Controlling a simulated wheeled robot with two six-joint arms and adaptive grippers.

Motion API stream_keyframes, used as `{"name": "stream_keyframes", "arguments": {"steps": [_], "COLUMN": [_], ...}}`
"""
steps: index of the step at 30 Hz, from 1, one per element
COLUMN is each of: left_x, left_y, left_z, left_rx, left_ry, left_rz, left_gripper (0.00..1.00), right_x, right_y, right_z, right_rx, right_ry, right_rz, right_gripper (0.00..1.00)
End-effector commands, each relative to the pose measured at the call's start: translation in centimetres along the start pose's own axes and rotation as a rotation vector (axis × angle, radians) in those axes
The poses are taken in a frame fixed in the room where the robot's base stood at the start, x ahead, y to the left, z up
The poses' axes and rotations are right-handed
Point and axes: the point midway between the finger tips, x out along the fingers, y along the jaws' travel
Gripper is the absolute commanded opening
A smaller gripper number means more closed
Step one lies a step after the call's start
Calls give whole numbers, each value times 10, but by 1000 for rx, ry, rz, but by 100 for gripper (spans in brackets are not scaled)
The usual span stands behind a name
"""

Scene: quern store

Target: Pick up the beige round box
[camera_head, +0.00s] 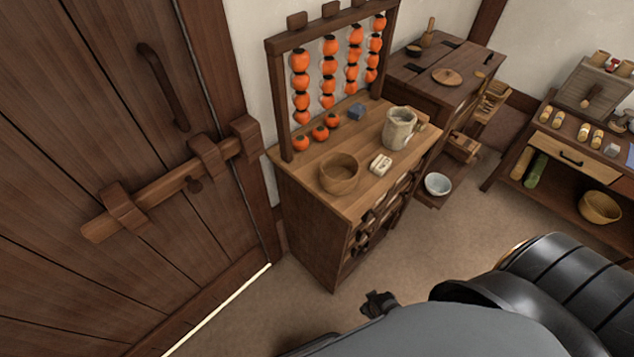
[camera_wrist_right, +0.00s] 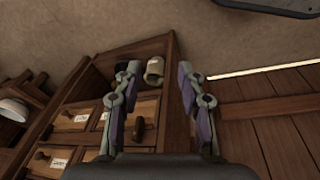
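A beige, round, cylindrical thing (camera_wrist_right: 154,70) with a pale patch shows in the right wrist view, in an open compartment of the drawer cabinet. It looks like the beige round box and appears between the fingers of my right gripper (camera_wrist_right: 158,82), in front of them. The right gripper is open and nothing is between its fingertips. I cannot pick out this box in the head view. A small dark part of mine (camera_head: 378,303) shows past a grey link there; I cannot tell its opening. My left gripper is not in view.
The wooden cabinet (camera_head: 310,222) carries a bowl (camera_head: 340,180), a jug (camera_head: 399,127) and hanging orange fruits (camera_head: 330,67). Its labelled drawers (camera_wrist_right: 78,118) have knobs. A dark item (camera_wrist_right: 121,69) is beside the box. A barred plank door (camera_head: 75,130) is left. Floor (camera_head: 455,220) is open.

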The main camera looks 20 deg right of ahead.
Motion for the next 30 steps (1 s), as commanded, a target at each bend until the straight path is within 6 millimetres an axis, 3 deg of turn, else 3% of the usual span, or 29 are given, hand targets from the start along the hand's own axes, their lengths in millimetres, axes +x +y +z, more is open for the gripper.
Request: {"name": "stream_keyframes", "arguments": {"steps": [1, 3, 6, 10, 17, 20, 24, 30], "left_x": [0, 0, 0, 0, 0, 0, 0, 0], "left_y": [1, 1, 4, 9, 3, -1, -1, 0], "left_z": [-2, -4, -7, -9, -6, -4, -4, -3], "left_rx": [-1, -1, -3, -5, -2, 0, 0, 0], "left_ry": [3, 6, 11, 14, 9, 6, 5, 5], "left_rz": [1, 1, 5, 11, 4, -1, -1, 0], "left_gripper": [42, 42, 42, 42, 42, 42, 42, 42], "right_x": [-24, -62, -119, -187, -291, -336, -350, -373], "right_y": [2, 3, 6, 8, 13, 26, 46, 57], "right_z": [-38, -80, -125, -159, -186, -206, -241, -274], "right_rx": [0, 4, 12, 28, 60, 158, 298, 383], "right_ry": [38, 73, 117, 163, 232, 361, 587, 847], "right_rz": [7, 16, 28, 42, 60, 108, 181, 210], "right_gripper": [40, 40, 40, 40, 40, 40, 40, 40]}}
